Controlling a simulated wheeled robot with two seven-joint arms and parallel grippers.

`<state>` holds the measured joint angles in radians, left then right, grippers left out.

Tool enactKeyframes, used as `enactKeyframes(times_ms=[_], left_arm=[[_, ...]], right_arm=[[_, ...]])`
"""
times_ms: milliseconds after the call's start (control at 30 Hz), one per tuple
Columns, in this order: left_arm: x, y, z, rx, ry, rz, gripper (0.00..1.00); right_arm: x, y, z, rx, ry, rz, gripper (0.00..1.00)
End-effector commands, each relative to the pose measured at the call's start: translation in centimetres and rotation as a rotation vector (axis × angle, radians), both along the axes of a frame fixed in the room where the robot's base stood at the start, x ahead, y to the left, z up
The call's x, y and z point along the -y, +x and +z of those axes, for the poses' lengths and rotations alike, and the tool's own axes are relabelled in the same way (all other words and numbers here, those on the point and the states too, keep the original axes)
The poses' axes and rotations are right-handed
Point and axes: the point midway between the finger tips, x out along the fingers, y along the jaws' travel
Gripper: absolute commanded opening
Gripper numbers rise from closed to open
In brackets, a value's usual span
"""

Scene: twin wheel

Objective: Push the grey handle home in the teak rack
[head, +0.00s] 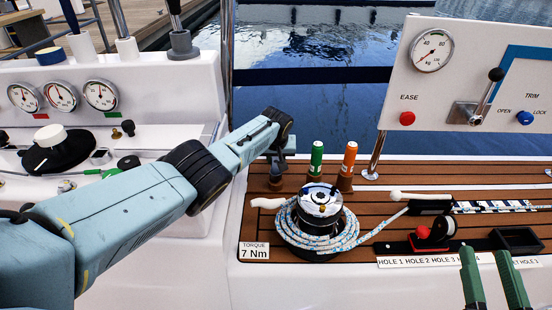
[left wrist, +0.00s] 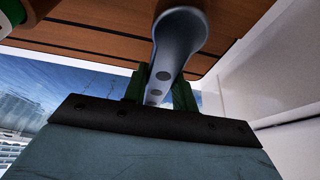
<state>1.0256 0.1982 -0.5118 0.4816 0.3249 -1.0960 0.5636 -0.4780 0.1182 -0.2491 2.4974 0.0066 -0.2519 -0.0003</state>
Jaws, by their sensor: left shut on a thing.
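The grey handle (left wrist: 178,35) has a rounded end and lies between the green fingers of my left gripper (left wrist: 161,88), which is shut on it. In the head view my left arm reaches over the left end of the teak rack (head: 275,183). There my own wrist hides most of the handle, and I cannot tell how deep it sits. A green handle (head: 317,158) and an orange handle (head: 349,158) stand upright in the rack to the right. My right gripper (head: 493,280) is at the lower right, its two green fingers apart and nothing between them.
A winch (head: 320,205) wound with rope stands just in front of the rack. A torque label (head: 255,251) sits at the deck's front edge. A control panel (head: 470,75) with a lever stands at the right. A gauge console (head: 100,140) stands at the left.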

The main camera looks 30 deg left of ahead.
Motion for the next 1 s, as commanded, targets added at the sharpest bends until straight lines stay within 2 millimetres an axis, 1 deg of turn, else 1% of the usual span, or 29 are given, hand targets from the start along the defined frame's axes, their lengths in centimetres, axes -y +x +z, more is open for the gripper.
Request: enactKeyframes(times_ms=[67,100,200,300,533,667,767,1000], left_arm=[[0.0,0.1,-0.1,0.004,0.000,-0.001,0.00],[0.0,0.1,-0.1,0.004,0.000,-0.001,0.28],[0.0,0.1,-0.1,0.004,0.000,-0.001,0.42],[0.0,0.1,-0.1,0.002,0.000,0.000,0.53],[0.0,-0.1,-0.3,-0.002,0.000,0.000,0.53],[0.1,-0.1,0.1,-0.001,0.000,0.000,0.53],[0.2,-0.3,0.8,-0.001,0.000,0.000,0.53],[0.6,-1.2,3.5,0.002,-0.001,-0.002,0.53]], right_arm=[[0.0,0.0,-0.3,0.000,0.000,0.000,0.36],[0.0,0.0,-0.3,0.000,0.000,0.000,0.36],[0.0,0.0,-0.2,0.000,0.000,0.000,0.36],[0.0,0.0,-0.2,0.000,0.000,0.000,0.36],[0.0,0.0,-0.2,0.000,0.000,0.000,0.36],[0.0,0.0,0.3,0.000,0.000,0.000,0.36],[0.0,0.0,1.2,0.000,0.000,0.000,0.36],[0.0,0.0,4.4,0.000,0.000,0.000,0.36]])
